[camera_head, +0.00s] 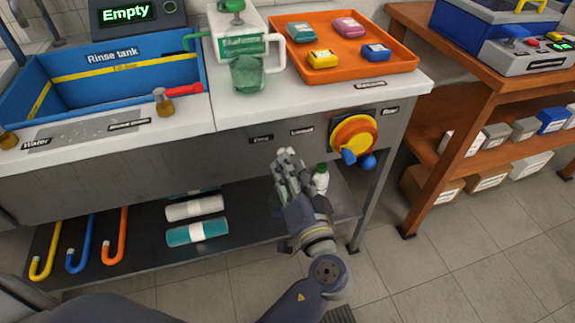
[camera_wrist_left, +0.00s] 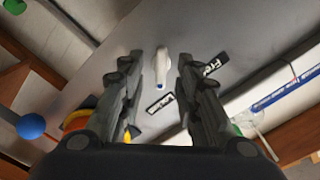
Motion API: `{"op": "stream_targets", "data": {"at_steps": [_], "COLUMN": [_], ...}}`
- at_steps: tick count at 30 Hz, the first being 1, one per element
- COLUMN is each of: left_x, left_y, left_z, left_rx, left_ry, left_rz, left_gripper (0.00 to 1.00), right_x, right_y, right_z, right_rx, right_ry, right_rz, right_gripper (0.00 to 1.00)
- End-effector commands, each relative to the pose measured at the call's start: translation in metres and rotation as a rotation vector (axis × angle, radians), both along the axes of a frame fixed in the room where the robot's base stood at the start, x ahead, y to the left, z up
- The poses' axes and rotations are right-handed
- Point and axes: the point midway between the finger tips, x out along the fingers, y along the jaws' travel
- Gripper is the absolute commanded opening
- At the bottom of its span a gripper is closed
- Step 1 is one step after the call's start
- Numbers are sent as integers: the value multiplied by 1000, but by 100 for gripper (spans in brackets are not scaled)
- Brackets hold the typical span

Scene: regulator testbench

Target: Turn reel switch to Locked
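The reel switch (camera_wrist_left: 162,68) is a small white lever on the grey bench front in the left wrist view, between the open fingers of my left gripper (camera_wrist_left: 160,85). The "Locked" label (camera_wrist_left: 160,104) and "Free" label (camera_wrist_left: 214,64) are close to it. I cannot tell which setting it is on or whether the fingers touch it. In the head view my left gripper (camera_head: 285,156) is below the "Locked" label (camera_head: 301,131) and "Free" label (camera_head: 261,139), and the switch is hidden behind it. My right gripper is not in view.
The yellow and orange reel (camera_head: 351,134) with blue knobs is right of my gripper. A white bottle (camera_head: 321,178) and several rolls stand or lie on the shelf below. An orange tray (camera_head: 395,62) and the blue rinse tank (camera_head: 180,82) are above on the bench.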

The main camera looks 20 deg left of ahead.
Motion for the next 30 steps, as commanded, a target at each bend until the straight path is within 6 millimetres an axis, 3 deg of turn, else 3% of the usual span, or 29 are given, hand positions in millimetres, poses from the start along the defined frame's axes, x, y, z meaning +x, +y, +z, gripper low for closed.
{"op": "stream_targets", "data": {"at_steps": [6,11,30], "left_x": [-32,-45,-47], "left_y": [-21,-30,-27], "left_z": [-2,-1,-6], "left_rx": [-2,-1,-9], "left_ry": [6,3,18], "left_rz": [0,0,6], "left_gripper": [31,31,31], "right_x": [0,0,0], "right_y": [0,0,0], "right_z": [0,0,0], "right_rx": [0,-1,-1], "right_ry": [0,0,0], "right_rz": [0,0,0], "right_gripper": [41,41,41]}}
